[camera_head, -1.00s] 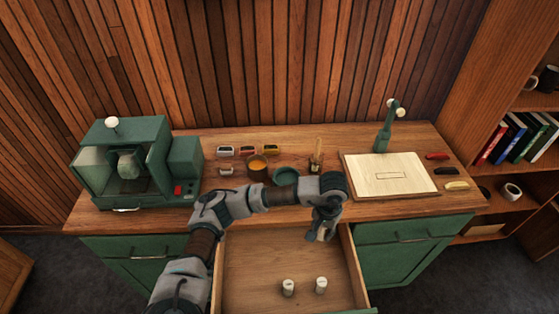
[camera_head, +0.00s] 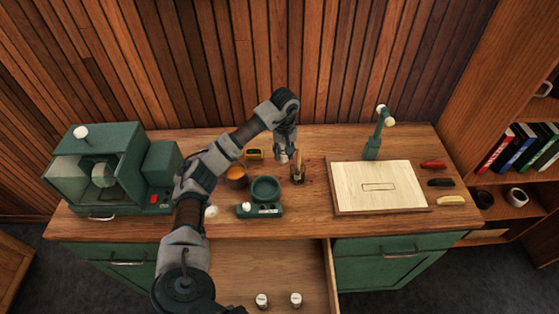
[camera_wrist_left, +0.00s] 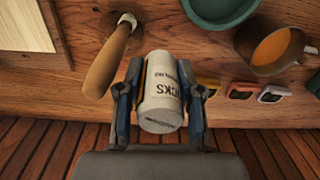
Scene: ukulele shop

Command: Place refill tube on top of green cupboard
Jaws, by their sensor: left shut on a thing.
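My left gripper (camera_head: 284,150) is over the back part of the counter top. In the left wrist view it is shut on a white refill tube (camera_wrist_left: 162,85) with dark lettering, held between its two fingers (camera_wrist_left: 160,112). In the head view the tube is small and partly hidden by the gripper. The green cupboard (camera_head: 385,262) has a wooden top (camera_head: 310,222). Whether the tube touches the top, I cannot tell. My right gripper is not in view.
An open drawer (camera_head: 285,265) holds two white tubes (camera_head: 295,300). Near the gripper are a brush in a holder (camera_head: 298,172), a green scale (camera_head: 266,190) and an orange-filled cup (camera_head: 236,176). A pale board (camera_head: 380,186) lies right, a green machine (camera_head: 98,172) left.

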